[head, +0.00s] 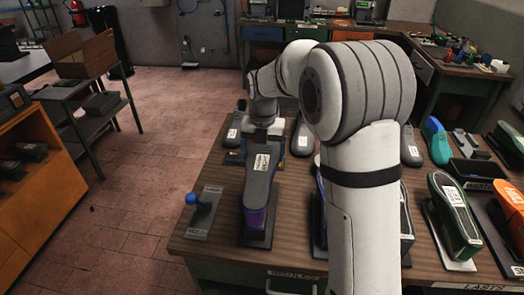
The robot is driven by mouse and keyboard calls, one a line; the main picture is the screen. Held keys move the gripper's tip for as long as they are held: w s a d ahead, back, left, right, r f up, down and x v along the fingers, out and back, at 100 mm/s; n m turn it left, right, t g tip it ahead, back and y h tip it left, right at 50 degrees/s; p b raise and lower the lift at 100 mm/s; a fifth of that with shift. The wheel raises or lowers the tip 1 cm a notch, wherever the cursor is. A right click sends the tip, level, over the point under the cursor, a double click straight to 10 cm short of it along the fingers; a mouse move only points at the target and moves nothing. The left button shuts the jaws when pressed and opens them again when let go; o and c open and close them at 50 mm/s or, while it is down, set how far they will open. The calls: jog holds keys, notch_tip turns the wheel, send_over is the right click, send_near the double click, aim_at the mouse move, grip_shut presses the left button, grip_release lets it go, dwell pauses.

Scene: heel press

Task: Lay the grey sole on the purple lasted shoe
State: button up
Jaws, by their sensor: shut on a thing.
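The grey sole (258,187) with a white label lies lengthwise over the purple lasted shoe (254,222), on the left part of the wooden table. Only the purple near end of that shoe shows below the sole, on a dark base plate. My gripper (263,139) is at the far end of the sole and is shut on it. The fingertips are small and partly hidden by the wrist. I cannot tell whether the sole touches the shoe or hangs just above it.
A plate with a blue-knobbed lever (196,200) stands left of the shoe. Other grey soles (302,138) lie behind. A green shoe (455,215) and an orange shoe (511,196) stand at right. My arm hides the table's middle, including most of a bluish shoe.

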jog(key=shift+f, duration=0.45)
jog(key=o, duration=0.8)
jog(key=shift+o, duration=0.2)
jog(key=shift+r, duration=0.1)
notch_tip(320, 180, up, 8)
jog(key=shift+f+b, duration=0.15)
jog(key=shift+b, duration=0.6)
